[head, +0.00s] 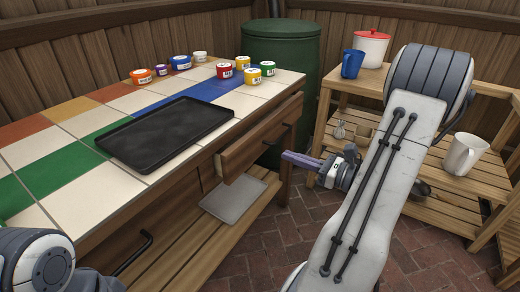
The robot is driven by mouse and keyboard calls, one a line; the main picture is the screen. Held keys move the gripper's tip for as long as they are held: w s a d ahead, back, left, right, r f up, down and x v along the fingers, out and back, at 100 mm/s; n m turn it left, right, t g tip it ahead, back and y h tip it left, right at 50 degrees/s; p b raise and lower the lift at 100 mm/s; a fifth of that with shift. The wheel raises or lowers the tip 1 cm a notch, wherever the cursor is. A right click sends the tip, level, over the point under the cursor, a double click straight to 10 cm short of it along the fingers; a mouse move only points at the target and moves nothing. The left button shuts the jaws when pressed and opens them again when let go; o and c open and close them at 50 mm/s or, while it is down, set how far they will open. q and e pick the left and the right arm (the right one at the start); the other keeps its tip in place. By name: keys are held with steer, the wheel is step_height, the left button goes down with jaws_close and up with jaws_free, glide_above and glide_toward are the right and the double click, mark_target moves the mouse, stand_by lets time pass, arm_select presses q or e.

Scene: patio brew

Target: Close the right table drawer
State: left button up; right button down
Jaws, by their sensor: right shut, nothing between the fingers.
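The right table drawer (250,148) is pulled partly out from under the tiled table (70,208). Its wooden front stands proud of the table side and carries a dark handle (277,139). My right gripper (290,157) is in front of the drawer, just right of and below the handle in the head view. Its fingers point left toward the drawer front and are shut with nothing between them. I cannot tell whether they touch it. My left arm shows at the lower left corner, but its gripper is out of view.
A black tray (165,134) and several small coloured jars (224,70) are on the tabletop. A grey board (233,199) lies on the slatted lower shelf. A green barrel (281,45) stands behind. A wooden shelf at right holds a blue mug (352,64) and white pitcher (464,154).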

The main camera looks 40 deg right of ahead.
mark_target(251, 142)
steer(key=b+x, duration=0.2)
steer(key=x, duration=0.8)
steer(key=shift+a+b, duration=0.1)
steer(key=shift+b, duration=0.2)
arm_select(q)
step_height(251, 142, down, 3)
steer(key=shift+f, duration=0.1)
